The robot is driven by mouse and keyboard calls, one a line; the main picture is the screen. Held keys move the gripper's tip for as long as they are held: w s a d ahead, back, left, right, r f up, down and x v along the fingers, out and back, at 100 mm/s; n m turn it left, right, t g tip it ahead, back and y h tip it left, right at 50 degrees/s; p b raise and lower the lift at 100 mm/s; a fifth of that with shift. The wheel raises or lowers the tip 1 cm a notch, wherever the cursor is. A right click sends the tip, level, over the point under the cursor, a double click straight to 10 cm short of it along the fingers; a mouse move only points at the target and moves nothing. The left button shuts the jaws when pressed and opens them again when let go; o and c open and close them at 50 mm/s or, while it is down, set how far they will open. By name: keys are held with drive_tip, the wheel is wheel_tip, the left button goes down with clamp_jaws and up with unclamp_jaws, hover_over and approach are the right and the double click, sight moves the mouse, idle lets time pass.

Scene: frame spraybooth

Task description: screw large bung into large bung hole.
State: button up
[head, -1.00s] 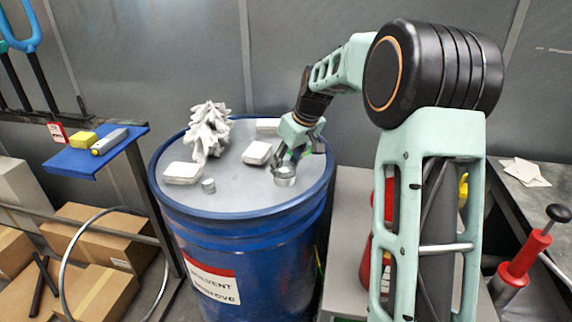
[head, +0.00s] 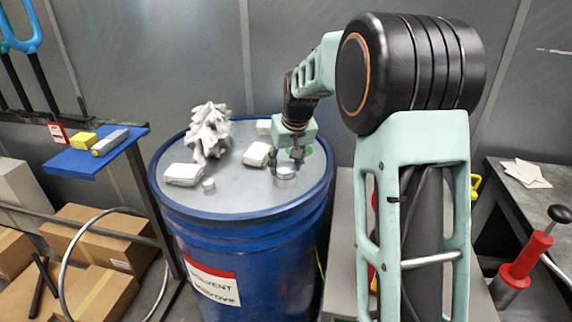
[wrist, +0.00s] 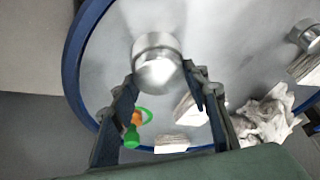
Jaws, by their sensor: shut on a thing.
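The large bung (wrist: 157,72) is a shiny silver cylinder between my fingertips in the wrist view. In the head view it shows as the silver piece (head: 286,173) at the right front of the blue drum's (head: 225,262) grey lid. My gripper (head: 287,164) points down from above and is shut on it; the fingers also show in the wrist view (wrist: 163,78). The large bung hole is hidden under or behind the bung; I cannot tell whether the bung is in it. A smaller silver cylinder (head: 208,184) stands at the lid's front left.
A crumpled white rag (head: 209,132) and white blocks (head: 183,173) lie on the lid. A raised blue rim (head: 325,180) edges it. A blue shelf (head: 95,155) stands left, and a grey bench (head: 512,205) right. The lid's front middle is clear.

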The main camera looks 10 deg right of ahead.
drive_tip(key=shift+w, duration=0.1)
drive_tip(key=shift+r+m+h, duration=0.1)
drive_tip(key=shift+m+h, duration=0.8)
drive_tip(key=shift+m, duration=1.4)
drive_tip(key=shift+a, duration=0.1)
drive_tip(key=shift+a+m, duration=0.1)
drive_tip(key=shift+m, duration=0.5)
drive_tip(key=shift+m+g+h+p, duration=0.55)
drive_tip(key=shift+m+h, duration=0.25)
drive_tip(key=shift+m, duration=0.9)
drive_tip(key=o, duration=1)
drive_tip(key=shift+c, duration=0.2)
drive_tip(key=shift+f+n, duration=0.2)
drive_tip(key=shift+n, duration=0.1)
